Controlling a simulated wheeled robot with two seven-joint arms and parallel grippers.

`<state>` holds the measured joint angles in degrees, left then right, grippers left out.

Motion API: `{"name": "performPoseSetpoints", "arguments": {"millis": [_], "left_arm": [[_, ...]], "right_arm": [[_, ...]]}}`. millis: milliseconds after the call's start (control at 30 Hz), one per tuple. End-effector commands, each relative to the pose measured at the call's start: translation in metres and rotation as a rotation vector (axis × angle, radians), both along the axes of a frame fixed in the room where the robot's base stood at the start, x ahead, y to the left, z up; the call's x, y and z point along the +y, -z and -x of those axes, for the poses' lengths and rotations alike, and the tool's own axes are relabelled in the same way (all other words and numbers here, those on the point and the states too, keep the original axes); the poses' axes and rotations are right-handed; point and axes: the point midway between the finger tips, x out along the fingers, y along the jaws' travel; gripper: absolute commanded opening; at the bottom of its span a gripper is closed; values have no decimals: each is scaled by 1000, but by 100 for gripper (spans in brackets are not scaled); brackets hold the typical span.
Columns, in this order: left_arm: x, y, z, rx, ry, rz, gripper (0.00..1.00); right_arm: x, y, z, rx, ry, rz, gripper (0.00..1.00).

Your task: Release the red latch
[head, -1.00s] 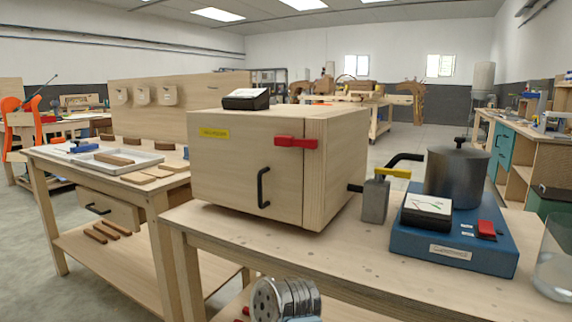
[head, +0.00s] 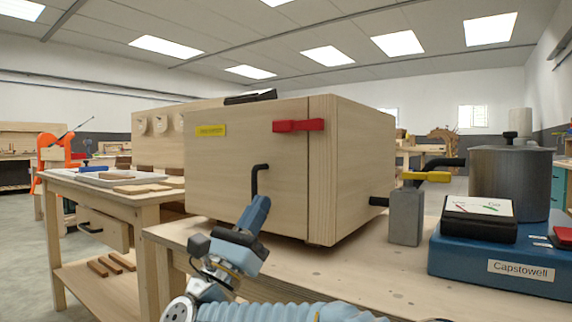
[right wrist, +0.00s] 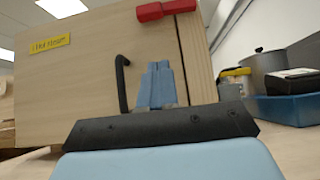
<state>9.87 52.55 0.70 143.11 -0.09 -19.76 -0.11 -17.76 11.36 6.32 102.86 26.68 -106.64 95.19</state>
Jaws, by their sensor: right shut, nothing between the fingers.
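The red latch (head: 298,125) lies level across the seam near the top of the wooden box's front (head: 225,165). It also shows at the top of the right wrist view (right wrist: 166,10). My right gripper (head: 262,202) is shut and empty in front of the box, below the latch and beside the black door handle (head: 256,180). In the right wrist view its blue fingertips (right wrist: 158,68) are together, below the latch and apart from it. The box door is closed. My left gripper is not in view.
A grey block with a yellow lever (head: 406,215) stands right of the box. A side table with a white tray (head: 115,180) is at left.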

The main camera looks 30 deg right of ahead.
Motion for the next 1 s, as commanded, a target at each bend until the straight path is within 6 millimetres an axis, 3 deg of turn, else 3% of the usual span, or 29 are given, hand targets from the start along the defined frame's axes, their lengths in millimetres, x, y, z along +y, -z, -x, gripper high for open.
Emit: {"name": "performPoseSetpoints", "arguments": {"millis": [367, 867, 1000], "left_arm": [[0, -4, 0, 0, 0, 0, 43], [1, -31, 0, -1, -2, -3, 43], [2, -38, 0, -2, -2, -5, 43]], "right_arm": [[-4, -6, -3, 7, 0, 3, 0], [-67, -76, -29, 7, 1, 5, 0], [-65, -97, -29, 6, -3, 5, 0]]}}
